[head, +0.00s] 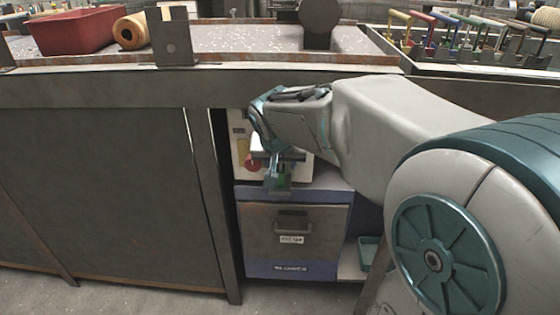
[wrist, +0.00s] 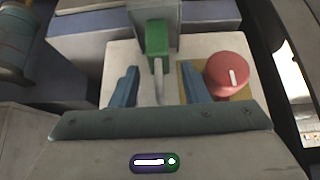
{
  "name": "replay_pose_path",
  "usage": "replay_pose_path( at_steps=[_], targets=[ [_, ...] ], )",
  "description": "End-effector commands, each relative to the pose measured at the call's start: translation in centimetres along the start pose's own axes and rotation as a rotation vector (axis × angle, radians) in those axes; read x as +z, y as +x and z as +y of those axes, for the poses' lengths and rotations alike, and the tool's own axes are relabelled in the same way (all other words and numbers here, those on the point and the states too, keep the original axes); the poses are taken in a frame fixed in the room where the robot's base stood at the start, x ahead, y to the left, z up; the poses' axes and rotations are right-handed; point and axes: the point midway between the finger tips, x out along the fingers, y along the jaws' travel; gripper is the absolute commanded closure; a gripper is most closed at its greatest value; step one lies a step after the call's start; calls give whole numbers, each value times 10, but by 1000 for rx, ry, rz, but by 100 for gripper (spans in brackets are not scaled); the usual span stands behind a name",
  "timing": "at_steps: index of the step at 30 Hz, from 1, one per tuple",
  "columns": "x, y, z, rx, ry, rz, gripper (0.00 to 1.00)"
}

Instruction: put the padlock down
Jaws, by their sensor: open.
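A green padlock (wrist: 157,38) with a grey shackle shows in the wrist view, just beyond my fingertips. My gripper (wrist: 159,68) is open, with one blue finger on each side of the shackle's line. Gaps show between the fingers and the shackle. In the head view my gripper (head: 276,160) points down in front of the white box, and the green padlock (head: 283,179) shows small below it. A grey plate (wrist: 154,14) stands right by the padlock. I cannot tell whether the padlock rests on it or hangs from it.
A red knob (wrist: 228,73) on a yellow plate sits on the white box (head: 297,168), close to my right finger. Below is a blue cabinet with a grey drawer (head: 292,232). A workbench edge (head: 110,88) runs above, carrying a red bin (head: 78,31).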

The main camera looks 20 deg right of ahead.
Motion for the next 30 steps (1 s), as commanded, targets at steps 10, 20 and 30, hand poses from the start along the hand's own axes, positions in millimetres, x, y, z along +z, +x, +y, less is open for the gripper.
replay_pose_path(
  at_steps=[10,20,30],
  targets=[
    [-4,-68,0,-2,-1,4,59],
    [-2,-117,0,-1,0,2,59],
    [109,-76,40,-26,-183,-274,59]
  ],
)
